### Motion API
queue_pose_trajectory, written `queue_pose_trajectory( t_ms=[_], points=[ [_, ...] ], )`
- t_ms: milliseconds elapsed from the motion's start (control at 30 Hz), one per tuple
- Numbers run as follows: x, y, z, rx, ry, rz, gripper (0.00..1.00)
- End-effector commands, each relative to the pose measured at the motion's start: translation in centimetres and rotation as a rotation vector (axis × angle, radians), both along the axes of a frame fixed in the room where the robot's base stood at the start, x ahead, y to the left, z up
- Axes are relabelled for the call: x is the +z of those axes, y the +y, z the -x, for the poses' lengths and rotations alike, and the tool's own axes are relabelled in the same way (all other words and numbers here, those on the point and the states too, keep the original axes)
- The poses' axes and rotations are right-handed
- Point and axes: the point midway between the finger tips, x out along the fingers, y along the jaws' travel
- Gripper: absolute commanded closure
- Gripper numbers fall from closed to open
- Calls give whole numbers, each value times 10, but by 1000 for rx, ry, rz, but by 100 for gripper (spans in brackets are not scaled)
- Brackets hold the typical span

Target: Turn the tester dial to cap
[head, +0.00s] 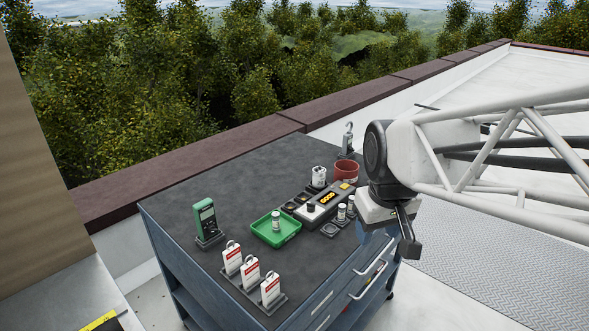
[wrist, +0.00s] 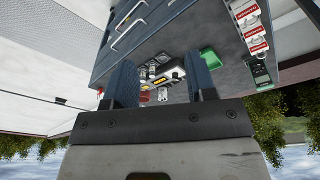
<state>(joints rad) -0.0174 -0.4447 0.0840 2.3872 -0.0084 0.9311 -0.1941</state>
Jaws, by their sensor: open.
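The tester (head: 325,204) is a grey box with a lit yellow display on the dark cart top. Its dial (head: 311,207) looks like a small black knob at the box's near left end; its setting is too small to read. The tester also shows between my fingers in the wrist view (wrist: 168,76), at a distance, with the dial (wrist: 175,74) on it. My gripper (wrist: 160,66) is open and empty, its two dark fingers wide apart. In the head view it hangs right of the tester, above the cart's drawer side, touching nothing visible.
A green tray (head: 264,235) with a silver cylinder stands beside the tester. A green meter (head: 206,221) and several red-white tags (head: 250,274) stand left and in front. A red pot (head: 346,170), a white can (head: 319,176) and a clamp-like tool (head: 348,140) are behind.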

Motion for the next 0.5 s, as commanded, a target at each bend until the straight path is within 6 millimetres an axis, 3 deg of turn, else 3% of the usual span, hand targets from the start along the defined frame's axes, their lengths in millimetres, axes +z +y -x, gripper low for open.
queue_pose_trajectory(
  t_ms=[500],
  points=[
    [-8, 17, -118, 257, 55, 36, 49]
  ],
)
